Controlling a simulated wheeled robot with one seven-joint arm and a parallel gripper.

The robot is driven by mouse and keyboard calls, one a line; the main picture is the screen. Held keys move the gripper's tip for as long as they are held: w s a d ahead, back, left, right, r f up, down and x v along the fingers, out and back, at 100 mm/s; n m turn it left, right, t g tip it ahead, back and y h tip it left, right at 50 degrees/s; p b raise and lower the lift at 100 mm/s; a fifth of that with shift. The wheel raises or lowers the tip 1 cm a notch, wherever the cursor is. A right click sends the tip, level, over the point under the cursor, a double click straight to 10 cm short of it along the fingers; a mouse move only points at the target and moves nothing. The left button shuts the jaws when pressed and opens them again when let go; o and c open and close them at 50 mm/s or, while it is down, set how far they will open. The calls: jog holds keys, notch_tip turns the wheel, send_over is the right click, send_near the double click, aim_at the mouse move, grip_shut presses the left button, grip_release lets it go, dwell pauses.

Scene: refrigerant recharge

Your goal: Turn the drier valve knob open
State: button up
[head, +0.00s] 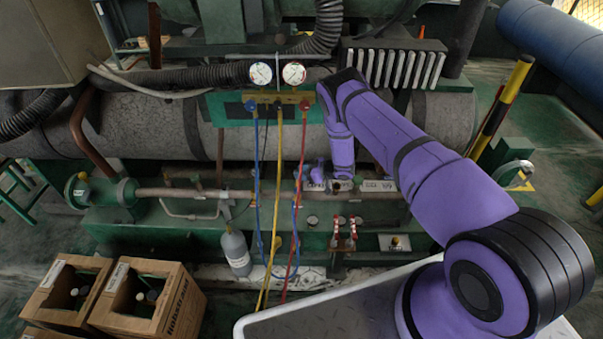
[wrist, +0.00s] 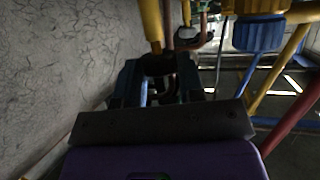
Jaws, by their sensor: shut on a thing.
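My purple arm reaches down from the right in the head view, and my gripper (head: 342,184) is at the pipework below the large grey cylinder. In the wrist view my gripper (wrist: 157,75) is shut on a small dark piece, apparently the drier valve knob (wrist: 158,64), between its two dark fingers. The knob is mostly hidden by the fingers, and its turn angle cannot be read. In the head view my arm and gripper cover it.
The gauge manifold (head: 277,97) with two dials hangs left of my arm, its yellow, blue and red hoses hanging close by. Red-handled valves (head: 343,233) stand below my gripper. A grey bottle (head: 236,252) and cardboard boxes (head: 150,296) are at lower left.

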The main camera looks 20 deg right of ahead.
jog(key=shift+n+g, duration=0.3)
jog(key=o, duration=0.9)
jog(key=v, duration=1)
jog(key=shift+s+d, duration=0.1)
jog(key=shift+d, duration=0.35)
